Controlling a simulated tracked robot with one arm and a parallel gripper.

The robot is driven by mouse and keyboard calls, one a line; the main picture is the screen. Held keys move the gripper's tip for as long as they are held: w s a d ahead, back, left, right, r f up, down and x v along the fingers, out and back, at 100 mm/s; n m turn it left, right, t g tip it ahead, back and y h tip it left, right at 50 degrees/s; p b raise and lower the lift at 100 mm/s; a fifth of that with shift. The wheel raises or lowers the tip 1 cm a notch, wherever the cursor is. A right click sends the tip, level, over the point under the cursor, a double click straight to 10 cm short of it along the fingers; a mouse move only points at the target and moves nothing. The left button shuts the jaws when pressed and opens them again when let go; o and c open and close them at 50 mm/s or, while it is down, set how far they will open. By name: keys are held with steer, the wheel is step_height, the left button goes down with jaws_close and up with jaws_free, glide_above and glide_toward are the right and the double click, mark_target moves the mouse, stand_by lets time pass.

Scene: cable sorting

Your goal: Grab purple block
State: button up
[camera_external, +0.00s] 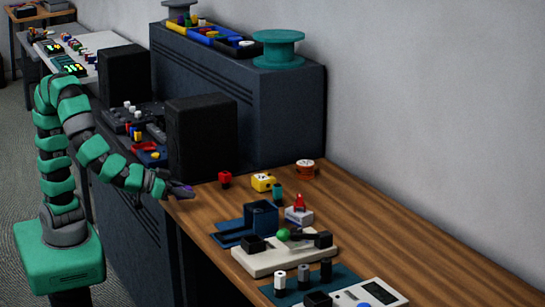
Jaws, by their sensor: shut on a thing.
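My gripper (180,193) is at the left edge of the wooden table (390,225), near the tabletop's height. It is shut on the purple block (187,189). Only a small purple patch shows between and beside the dark fingers, and the rest of the block is hidden. I cannot tell whether the block touches the table.
A white fixture (285,255) is nearer the front. The table's right side is bare.

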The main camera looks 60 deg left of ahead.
steer(key=s+a+b, duration=0.4)
steer(key=b, duration=0.1)
steer(key=shift+s+r, duration=0.2)
steer(key=shift+s, duration=0.1)
